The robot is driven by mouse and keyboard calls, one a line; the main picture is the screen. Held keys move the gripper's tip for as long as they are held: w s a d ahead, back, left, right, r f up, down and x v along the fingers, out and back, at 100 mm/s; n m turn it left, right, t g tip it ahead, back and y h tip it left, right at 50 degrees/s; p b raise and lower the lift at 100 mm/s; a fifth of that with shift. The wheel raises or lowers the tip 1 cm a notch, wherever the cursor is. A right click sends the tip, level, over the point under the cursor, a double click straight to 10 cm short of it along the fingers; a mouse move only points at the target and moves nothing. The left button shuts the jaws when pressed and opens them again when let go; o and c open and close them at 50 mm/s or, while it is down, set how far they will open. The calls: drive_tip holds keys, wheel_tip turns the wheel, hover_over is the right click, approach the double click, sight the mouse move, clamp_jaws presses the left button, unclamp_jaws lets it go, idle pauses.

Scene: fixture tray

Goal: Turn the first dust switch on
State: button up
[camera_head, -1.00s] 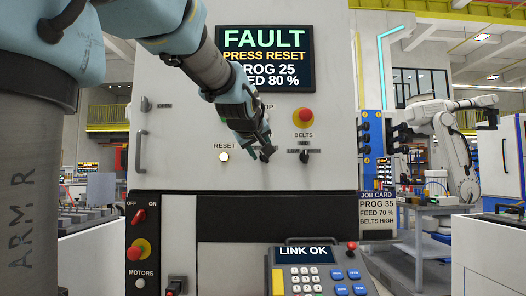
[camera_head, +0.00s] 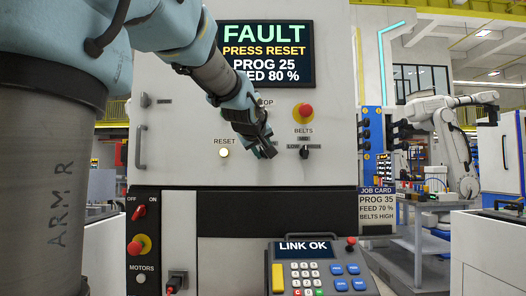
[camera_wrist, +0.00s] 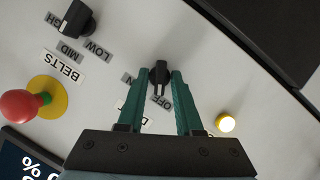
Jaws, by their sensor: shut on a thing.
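My gripper (camera_wrist: 160,85) is shut on a small black rotary knob (camera_wrist: 158,72) on the pale cabinet front, with one green finger on each side. An OFF label (camera_wrist: 162,102) sits beside the knob, and a second grey label is partly hidden by a finger. The larger name label is mostly covered, so I cannot read whether it says dust. I cannot tell which label the knob points to. In the head view my gripper (camera_head: 266,150) is at the cabinet front, between the RESET button and the BELTS knob, and hides the held knob.
The lit RESET button (camera_head: 224,152) is close by on the left. A red mushroom button (camera_head: 305,111) and the BELTS knob (camera_head: 304,152) are on the right. The screen (camera_head: 266,55) above reads FAULT, PRESS RESET. A keypad panel (camera_head: 318,270) stands below.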

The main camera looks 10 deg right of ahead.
drive_tip(key=shift+f+b, duration=0.15)
drive_tip(key=shift+b, duration=0.4)
clamp_jaws()
drive_tip(key=shift+d+m+t+y+b, duration=0.2)
drive_tip(key=shift+m+y+b, duration=1.2)
drive_tip(key=shift+m+b, duration=0.8)
drive_tip(key=shift+d+m+t+y+b, duration=0.2)
drive_tip(key=shift+m+y+b, duration=1.4)
drive_tip(key=shift+b, duration=0.85)
drive_tip(key=shift+a+m, duration=0.1)
drive_tip(key=shift+m, duration=0.2)
drive_tip(key=o, duration=0.7)
unclamp_jaws()
drive_tip(key=shift+s, duration=0.1)
